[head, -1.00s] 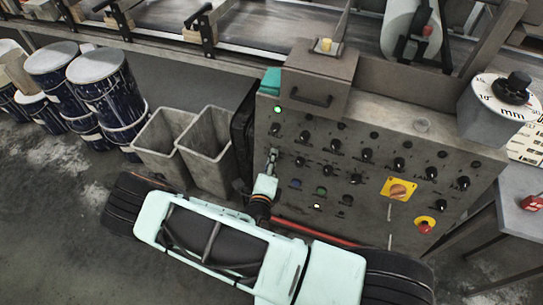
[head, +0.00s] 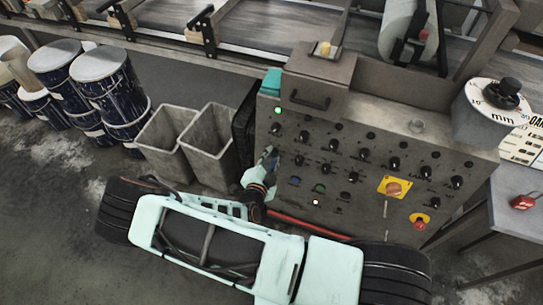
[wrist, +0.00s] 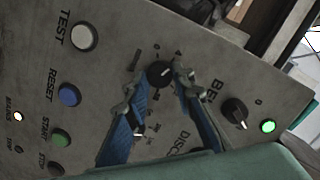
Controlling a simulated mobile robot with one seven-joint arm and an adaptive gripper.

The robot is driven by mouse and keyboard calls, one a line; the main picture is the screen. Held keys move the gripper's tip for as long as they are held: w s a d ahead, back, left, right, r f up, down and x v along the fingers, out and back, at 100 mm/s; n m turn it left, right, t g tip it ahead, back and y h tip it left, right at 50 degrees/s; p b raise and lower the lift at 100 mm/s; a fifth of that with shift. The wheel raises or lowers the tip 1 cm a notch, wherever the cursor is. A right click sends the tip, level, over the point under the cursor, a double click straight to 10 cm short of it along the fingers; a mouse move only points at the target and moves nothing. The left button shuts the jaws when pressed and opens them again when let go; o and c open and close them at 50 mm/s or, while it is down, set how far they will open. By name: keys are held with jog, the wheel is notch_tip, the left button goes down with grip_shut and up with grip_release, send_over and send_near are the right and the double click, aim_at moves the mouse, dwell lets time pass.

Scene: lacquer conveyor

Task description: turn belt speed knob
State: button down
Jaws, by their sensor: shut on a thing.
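The grey control panel (head: 390,150) carries rows of black knobs. In the head view my gripper (head: 273,155) is at the panel's left side, partly hidden by my wrist. In the wrist view my gripper (wrist: 157,82) has its blue-padded fingers on either side of a black knob (wrist: 160,73) with a white pointer line, and is shut on it. A label starting "BE" lies between this knob and another black knob (wrist: 233,112); a finger partly covers the lettering. I cannot tell which knob the label names.
A lit green lamp (wrist: 268,126) is beyond the second knob. White (wrist: 85,37), blue (wrist: 68,95) and green (wrist: 61,138) buttons line the panel. Grey bins (head: 208,145) stand at left.

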jog(key=shift+n, duration=0.7)
jog(key=c, duration=1.6)
grip_release()
jog(key=v, duration=1.2)
jog(key=shift+a+r, duration=0.15)
jog(key=shift+a, duration=0.05)
jog(key=shift+w, duration=0.1)
